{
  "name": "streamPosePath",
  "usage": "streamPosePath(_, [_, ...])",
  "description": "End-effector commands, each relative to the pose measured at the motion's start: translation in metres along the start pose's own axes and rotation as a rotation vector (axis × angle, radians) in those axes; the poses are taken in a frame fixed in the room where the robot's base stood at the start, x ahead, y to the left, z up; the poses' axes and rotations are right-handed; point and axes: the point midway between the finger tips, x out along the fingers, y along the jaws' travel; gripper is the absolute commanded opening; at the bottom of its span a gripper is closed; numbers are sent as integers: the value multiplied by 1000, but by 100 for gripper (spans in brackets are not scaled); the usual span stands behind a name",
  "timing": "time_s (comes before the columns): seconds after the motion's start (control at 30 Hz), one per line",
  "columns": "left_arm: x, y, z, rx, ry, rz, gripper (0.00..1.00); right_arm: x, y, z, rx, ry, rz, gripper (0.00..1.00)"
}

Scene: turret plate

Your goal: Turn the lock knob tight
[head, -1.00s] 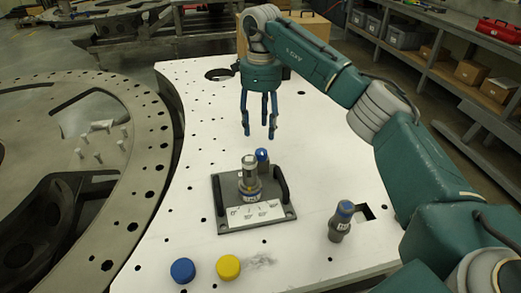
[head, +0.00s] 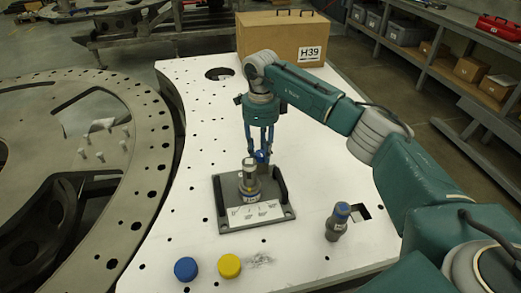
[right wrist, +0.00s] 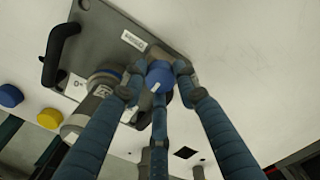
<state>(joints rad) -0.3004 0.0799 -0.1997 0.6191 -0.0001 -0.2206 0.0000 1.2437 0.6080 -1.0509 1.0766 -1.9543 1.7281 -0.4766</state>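The lock knob (head: 261,156) has a blue top and stands at the back of a dark grey fixture plate (head: 228,222) on the white table. In the right wrist view the knob (right wrist: 160,76) has a white mark on its blue cap. My right gripper (head: 261,149) points down at the knob, its three fingers around the cap; in the wrist view the fingertips (right wrist: 160,82) sit close about it, with slight gaps seeming to show. A grey cylinder (head: 249,180) stands on the plate just in front of the knob. My left gripper is not in view.
A blue-topped grey part (head: 338,222) stands at right beside a square hole. Blue (head: 186,269) and yellow (head: 229,266) caps lie at the front. A cardboard box (head: 270,38) stands behind.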

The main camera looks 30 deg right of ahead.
Motion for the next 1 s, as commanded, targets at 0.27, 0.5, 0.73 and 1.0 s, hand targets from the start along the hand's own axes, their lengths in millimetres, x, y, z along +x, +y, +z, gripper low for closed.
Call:
streamPosePath(0.27, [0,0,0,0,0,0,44,-1,0,1,4,-3,-2,3])
streamPosePath(0.5, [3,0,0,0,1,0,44,0,-1,1,67,-5,-3,3])
streamPosePath(0.73, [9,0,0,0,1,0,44,-1,-1,2,225,-9,-3,3])
streamPosePath(1.0, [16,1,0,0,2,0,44,-2,-2,2,479,-14,-3,3])
